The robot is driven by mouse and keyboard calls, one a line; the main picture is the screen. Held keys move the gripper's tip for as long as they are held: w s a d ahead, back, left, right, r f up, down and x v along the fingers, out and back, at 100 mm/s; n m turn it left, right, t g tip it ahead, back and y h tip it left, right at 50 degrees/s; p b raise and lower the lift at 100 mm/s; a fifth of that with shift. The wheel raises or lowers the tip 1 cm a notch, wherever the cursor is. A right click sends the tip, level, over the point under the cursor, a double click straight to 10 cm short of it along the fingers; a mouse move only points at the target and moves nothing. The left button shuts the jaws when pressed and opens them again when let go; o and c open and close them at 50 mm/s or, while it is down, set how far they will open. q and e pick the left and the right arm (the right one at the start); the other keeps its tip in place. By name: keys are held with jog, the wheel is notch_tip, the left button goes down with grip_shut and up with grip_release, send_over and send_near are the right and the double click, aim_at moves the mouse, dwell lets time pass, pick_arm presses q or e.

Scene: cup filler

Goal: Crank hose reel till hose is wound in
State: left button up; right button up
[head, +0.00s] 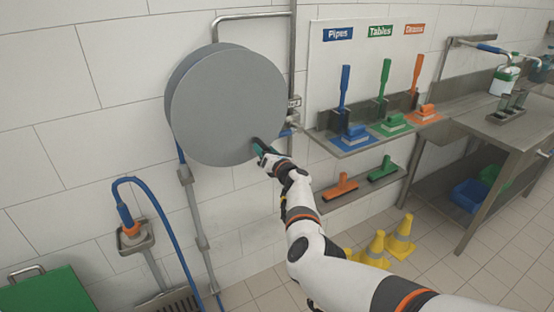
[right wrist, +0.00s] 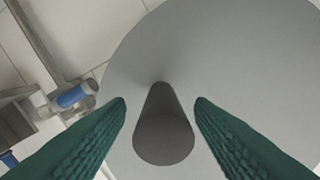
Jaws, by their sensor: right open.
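The hose reel (head: 225,100) is a large grey drum on the tiled wall, and its flat face fills much of the right wrist view (right wrist: 230,50). A dark crank handle (right wrist: 164,130) sticks out from the face near its lower right edge. My right gripper (head: 262,148) is at this handle. In the right wrist view its two green fingers (right wrist: 160,108) stand apart on either side of the handle, with gaps showing. The blue hose (head: 170,232) hangs below the reel and loops left to a nozzle (head: 128,220) in a grey holder. My left gripper is not in view.
A rack (head: 350,60) with blue, green and orange brushes hangs right of the reel. Yellow cones (head: 400,240) stand on the floor below it. A steel table (head: 480,115) is at the right. A green box (head: 45,292) is at the lower left.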

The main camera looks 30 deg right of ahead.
jog(key=s+p, duration=0.2)
jog(key=s, duration=0.8)
jog(key=shift+s+d, duration=0.15)
jog(key=shift+s, duration=0.05)
